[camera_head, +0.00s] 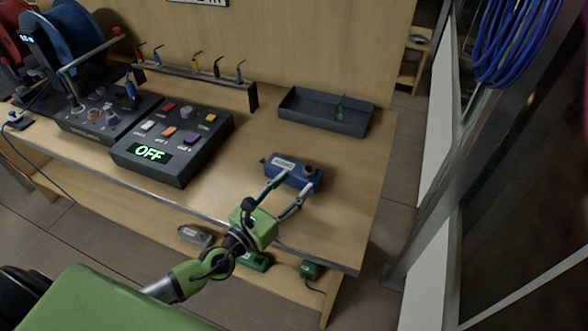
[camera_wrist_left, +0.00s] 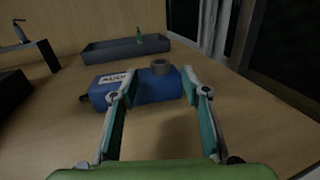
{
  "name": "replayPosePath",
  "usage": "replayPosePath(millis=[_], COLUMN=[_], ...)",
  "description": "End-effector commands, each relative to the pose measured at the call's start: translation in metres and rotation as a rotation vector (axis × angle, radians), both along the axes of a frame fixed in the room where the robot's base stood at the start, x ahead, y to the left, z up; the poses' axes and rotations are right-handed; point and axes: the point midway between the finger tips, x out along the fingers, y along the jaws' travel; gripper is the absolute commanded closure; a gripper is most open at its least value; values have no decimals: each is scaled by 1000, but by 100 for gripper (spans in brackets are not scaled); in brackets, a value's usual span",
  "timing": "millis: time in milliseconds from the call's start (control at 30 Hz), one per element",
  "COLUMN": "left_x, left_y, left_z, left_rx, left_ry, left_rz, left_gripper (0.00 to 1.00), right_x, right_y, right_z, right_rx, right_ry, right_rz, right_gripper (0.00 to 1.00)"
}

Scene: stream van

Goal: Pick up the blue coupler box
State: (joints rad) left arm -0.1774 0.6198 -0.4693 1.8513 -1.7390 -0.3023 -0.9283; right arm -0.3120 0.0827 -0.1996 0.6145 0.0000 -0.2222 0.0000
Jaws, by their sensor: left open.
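The blue coupler box (camera_head: 293,172) lies on the wooden bench top, toward its right end. It has a pale label and a dark round knob on top; in the left wrist view the box (camera_wrist_left: 150,88) sits ahead of the fingers, its label partly readable. My left gripper (camera_head: 283,193) is open and reaches in from the front edge of the bench. Its fingertips (camera_wrist_left: 160,82) are at the near side of the box, spread apart. I cannot tell whether they touch it. My right gripper is not in view.
A dark tray (camera_head: 290,107) with a small green item stands behind the box. A control panel reading OFF (camera_head: 150,153) is to the left, with a rack of colored tools (camera_head: 200,80) behind it. Several small boxes, one green (camera_head: 309,270), are on the lower shelf. Bench right of the box is clear.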

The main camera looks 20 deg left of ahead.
Motion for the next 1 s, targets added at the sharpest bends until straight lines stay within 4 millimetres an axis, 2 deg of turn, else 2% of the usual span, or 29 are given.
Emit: replayPosePath(millis=[67, 300, 600, 867, 900, 1000], left_x=[10, 26, 63, 66, 66, 66], left_y=[-3, -9, -20, -21, -21, -21], left_z=[1, 1, 0, -1, -1, -1], left_rx=[0, 1, 0, 1, 0, 0], left_ry=[-1, -1, 0, 0, 0, 0], left_rz=[1, -1, 0, -1, -1, -1], left_gripper=[57, 57, 57, 57, 63, 89], right_x=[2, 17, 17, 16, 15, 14], right_y=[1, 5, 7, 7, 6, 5], right_z=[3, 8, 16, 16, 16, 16], right_rx=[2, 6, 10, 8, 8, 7], right_ry=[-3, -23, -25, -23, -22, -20], right_rz=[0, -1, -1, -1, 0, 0], right_gripper=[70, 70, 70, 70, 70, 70])
